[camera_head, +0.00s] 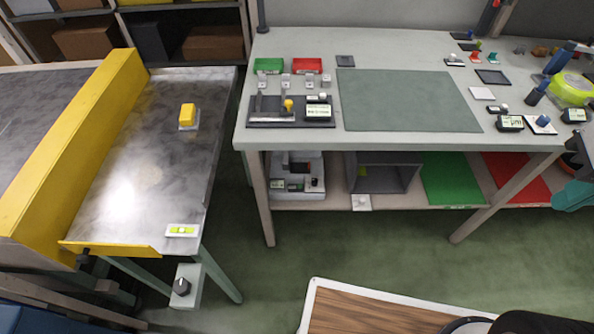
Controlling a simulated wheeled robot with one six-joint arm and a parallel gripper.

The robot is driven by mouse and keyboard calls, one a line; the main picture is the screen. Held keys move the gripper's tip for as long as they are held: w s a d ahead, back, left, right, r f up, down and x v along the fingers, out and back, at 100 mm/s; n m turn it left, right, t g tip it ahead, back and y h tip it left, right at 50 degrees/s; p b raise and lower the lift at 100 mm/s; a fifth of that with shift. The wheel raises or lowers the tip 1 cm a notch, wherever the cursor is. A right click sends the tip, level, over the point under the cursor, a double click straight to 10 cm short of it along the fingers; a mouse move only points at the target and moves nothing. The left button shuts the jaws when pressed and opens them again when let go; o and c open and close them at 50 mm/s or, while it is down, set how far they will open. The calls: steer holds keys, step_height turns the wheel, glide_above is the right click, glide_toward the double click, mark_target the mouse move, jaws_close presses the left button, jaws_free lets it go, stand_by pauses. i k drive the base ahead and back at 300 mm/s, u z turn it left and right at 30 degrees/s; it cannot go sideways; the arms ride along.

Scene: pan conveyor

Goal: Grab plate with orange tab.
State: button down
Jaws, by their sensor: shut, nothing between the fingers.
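No plate with a clearly orange tab can be made out. A small pale plate (188,127) with an upright yellow to orange-yellow block (187,112) lies on the grey metal conveyor top (150,140) at the left. On the far right of the workbench, small white plates carry reddish-orange pieces (475,57), too small to tell apart.
A yellow guard (75,150) runs along the conveyor's left side. A white device with a green display (182,231) sits at its near edge. The workbench (300,60) holds green and red trays and a clear green mat (405,100). Floor between them is open.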

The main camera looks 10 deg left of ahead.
mark_target(296, 168)
steer(key=z, duration=0.3)
steer(key=k, duration=0.95)
steer(key=u, duration=1.3)
steer(key=i, duration=0.5)
